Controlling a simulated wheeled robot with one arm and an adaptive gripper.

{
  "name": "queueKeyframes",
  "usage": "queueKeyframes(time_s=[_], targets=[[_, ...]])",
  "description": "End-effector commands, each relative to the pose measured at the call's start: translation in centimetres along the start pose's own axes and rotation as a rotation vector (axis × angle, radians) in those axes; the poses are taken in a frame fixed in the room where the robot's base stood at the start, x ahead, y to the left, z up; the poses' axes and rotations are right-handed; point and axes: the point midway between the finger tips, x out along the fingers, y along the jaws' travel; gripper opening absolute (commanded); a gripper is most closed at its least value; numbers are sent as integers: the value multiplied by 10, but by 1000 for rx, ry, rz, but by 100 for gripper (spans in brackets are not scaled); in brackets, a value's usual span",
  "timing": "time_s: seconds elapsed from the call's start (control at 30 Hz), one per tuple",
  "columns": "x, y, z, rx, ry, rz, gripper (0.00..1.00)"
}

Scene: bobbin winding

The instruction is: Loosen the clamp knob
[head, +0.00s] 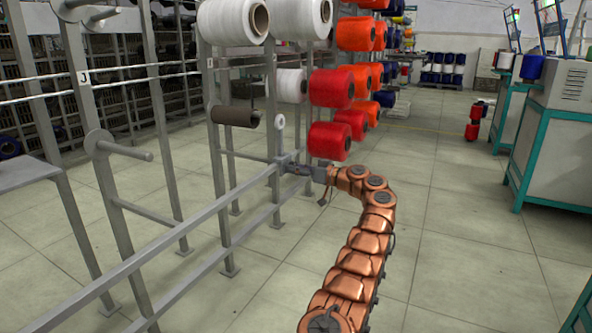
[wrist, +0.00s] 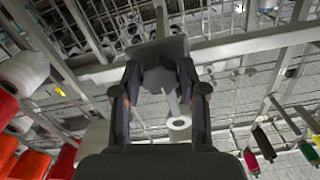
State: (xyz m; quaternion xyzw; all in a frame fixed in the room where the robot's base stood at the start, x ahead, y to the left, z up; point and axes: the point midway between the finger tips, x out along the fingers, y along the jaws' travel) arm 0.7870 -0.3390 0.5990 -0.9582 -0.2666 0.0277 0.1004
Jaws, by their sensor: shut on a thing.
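The clamp (head: 284,160) is a small grey block on the upright post of the grey rack, where the long horizontal rail meets it. In the wrist view a grey clamp block (wrist: 155,50) lies across the rail just ahead of my fingers. My gripper (head: 296,169) is at the clamp, reaching it from the right. In the wrist view my gripper's two dark fingers (wrist: 160,82) close from both sides on the grey clamp knob (wrist: 158,76). The knob is partly hidden by the fingers, and its turn cannot be told.
Red spools (head: 331,88) hang just above my gripper. White spools (head: 233,20), a dark spool (head: 236,116) and a small white ring (head: 280,121) are on the rack. The rack's rails (head: 190,220) run toward the front left. Floor (head: 450,240) is clear at right, before a teal-framed machine (head: 553,140).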

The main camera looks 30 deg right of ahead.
Motion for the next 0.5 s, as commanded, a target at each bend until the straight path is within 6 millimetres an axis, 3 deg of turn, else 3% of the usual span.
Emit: queueKeyframes(time_s=[0.13,0.17,0.2,0.4,0.5], targets=[[0,0,0,0,-1,0,7],[0,0,0,0,-1,0,44],[0,0,0,0,-1,1,48],[0,0,0,0,-1,0,68],[0,0,0,0,-1,0,68]])
